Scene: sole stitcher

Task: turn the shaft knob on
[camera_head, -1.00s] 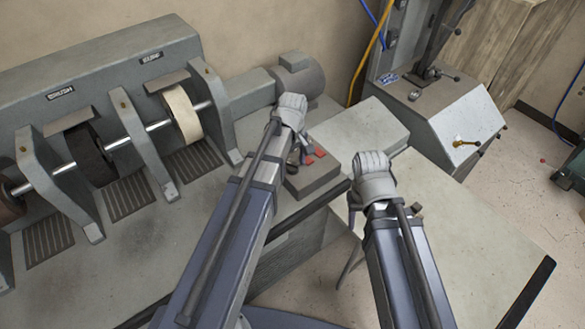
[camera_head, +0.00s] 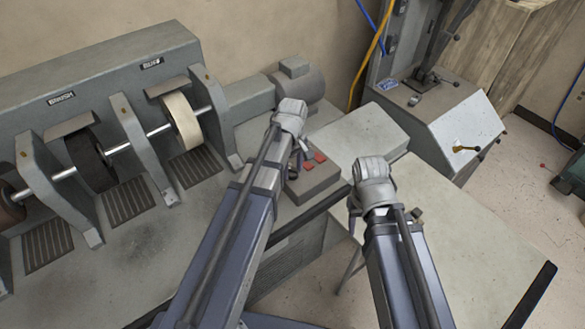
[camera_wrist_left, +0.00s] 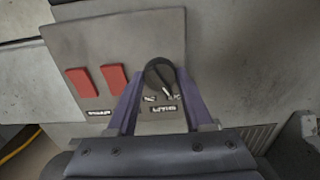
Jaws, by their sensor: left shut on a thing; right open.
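The dark round shaft knob (camera_wrist_left: 160,76) sits on the grey control panel (camera_wrist_left: 65,40), with a white mark on it and a small printed label below. My left gripper (camera_wrist_left: 160,92) has one finger on each side of the knob and is shut on it. In the head view, my left gripper (camera_head: 296,160) is at the control box (camera_head: 312,186) beside the red switches; the arm and wrist hide the knob there. My right gripper (camera_head: 354,208) is open and empty over the right side, its fingers mostly hidden by its wrist.
Two red switches (camera_wrist_left: 97,80) sit left of the knob. The grinding machine with its shaft (camera_head: 150,130) and wheels stands at the left, with a motor (camera_head: 298,82) behind my left gripper. A bare grey tabletop (camera_head: 460,235) lies at the right. Another machine (camera_head: 440,115) stands at the back right.

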